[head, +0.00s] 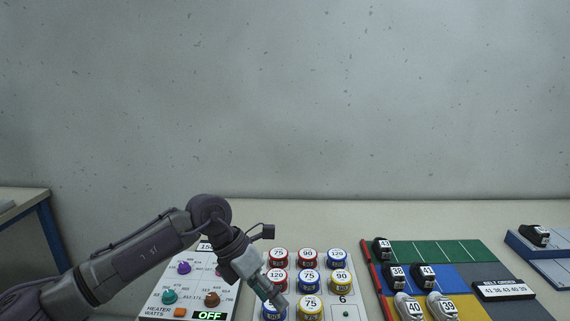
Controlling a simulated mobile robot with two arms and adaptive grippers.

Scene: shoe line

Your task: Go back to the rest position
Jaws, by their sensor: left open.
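My left gripper (275,296) comes in from the left at the bottom of the head view. Its jaws are open and point down, in front of the grid of numbered cans. A blue-banded can (273,312) stands at its fingertips, partly hidden by them. I cannot tell whether they touch. My right gripper is not in view.
A heater panel (157,291) with knobs and an OFF display lies left of the cans. On the right, a coloured mat (455,251) holds several numbered shoes and a belt order sign (503,289). A blue-edged stand (525,246) bears another shoe (536,236). A grey wall is behind.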

